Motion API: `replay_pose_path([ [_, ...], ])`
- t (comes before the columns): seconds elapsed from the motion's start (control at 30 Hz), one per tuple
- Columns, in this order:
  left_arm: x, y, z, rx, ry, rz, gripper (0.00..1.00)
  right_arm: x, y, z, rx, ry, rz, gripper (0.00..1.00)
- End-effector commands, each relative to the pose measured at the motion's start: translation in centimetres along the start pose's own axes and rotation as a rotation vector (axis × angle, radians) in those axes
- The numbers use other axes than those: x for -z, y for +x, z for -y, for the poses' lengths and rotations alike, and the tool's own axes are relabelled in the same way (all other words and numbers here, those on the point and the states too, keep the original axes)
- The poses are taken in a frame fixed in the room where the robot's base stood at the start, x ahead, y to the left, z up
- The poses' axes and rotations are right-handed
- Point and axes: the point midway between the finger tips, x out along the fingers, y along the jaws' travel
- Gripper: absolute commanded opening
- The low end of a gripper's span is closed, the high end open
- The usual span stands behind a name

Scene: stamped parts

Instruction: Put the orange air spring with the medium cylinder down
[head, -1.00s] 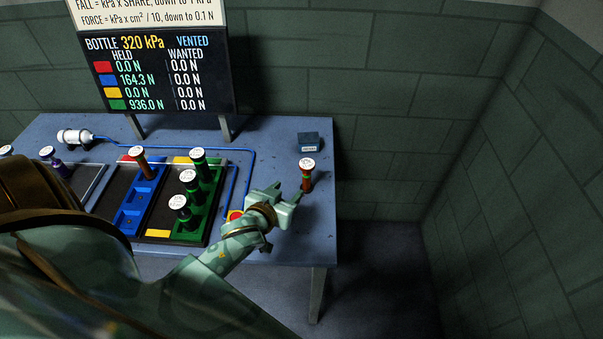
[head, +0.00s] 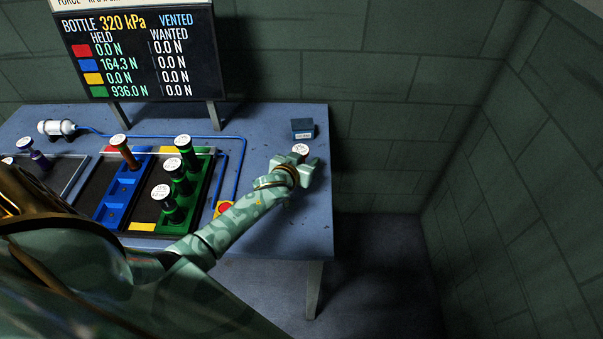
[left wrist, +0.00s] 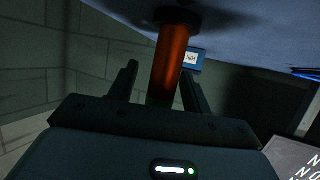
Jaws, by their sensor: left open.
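The orange air spring stands upright at the right of the table; in the head view only its white top (head: 300,149) shows clearly, with the rest behind my left gripper (head: 306,170). In the left wrist view its orange body (left wrist: 170,62) lies between the two fingers of my left gripper (left wrist: 160,88), which is open, with gaps beside the body. Its dark end meets the blue table surface there. Another brownish-orange spring (head: 125,152) stands in the blue row. My right gripper is not in view.
A small blue box (head: 303,128) stands behind the spring. Several dark-green springs stand in the green row (head: 201,192). A red button on a yellow base (head: 224,209) and a blue hose (head: 241,165) lie left of my gripper. The board (head: 140,50) reads vented. The table's right edge is close.

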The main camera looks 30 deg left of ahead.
Motion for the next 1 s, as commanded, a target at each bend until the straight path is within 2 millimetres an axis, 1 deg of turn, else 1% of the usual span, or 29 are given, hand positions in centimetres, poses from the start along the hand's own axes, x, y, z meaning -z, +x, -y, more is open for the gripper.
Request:
replay_pose_path([
  [0.17, 0.1, 0.0, 0.0, 0.000, 0.000, 0.000, 0.49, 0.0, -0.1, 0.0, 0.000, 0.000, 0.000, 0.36],
  [0.2, 0.1, 0.0, 0.0, 0.000, 0.000, 0.000, 0.43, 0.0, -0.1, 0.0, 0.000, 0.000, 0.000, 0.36],
  [0.27, 0.1, 0.0, 0.0, 0.000, 0.000, 0.000, 0.26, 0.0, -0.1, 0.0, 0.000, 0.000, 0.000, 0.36],
  [0.3, 0.1, 0.0, 0.0, 0.000, 0.000, 0.000, 0.15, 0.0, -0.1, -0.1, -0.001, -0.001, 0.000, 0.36],
  [0.37, 0.1, 0.0, 0.0, 0.000, 0.000, 0.000, 0.00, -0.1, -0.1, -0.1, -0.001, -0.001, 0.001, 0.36],
  [0.63, 0.1, 0.0, 0.0, 0.000, -0.001, -0.001, 0.00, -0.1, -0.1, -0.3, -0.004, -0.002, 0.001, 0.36],
  [0.73, 0.5, -0.2, 0.0, 0.000, -0.001, -0.001, 0.00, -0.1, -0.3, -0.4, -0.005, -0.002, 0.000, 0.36],
  [0.87, 1.9, -0.7, 0.0, 0.000, -0.001, -0.003, 0.00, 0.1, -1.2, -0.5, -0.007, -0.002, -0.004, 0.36],
  [0.97, 3.8, -1.6, 0.0, 0.000, -0.001, -0.005, 0.00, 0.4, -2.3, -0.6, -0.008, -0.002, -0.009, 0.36],
  [1.0, 4.1, -2.6, -0.3, -0.001, -0.002, -0.003, 0.00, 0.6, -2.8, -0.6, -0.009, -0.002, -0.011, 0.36],
])
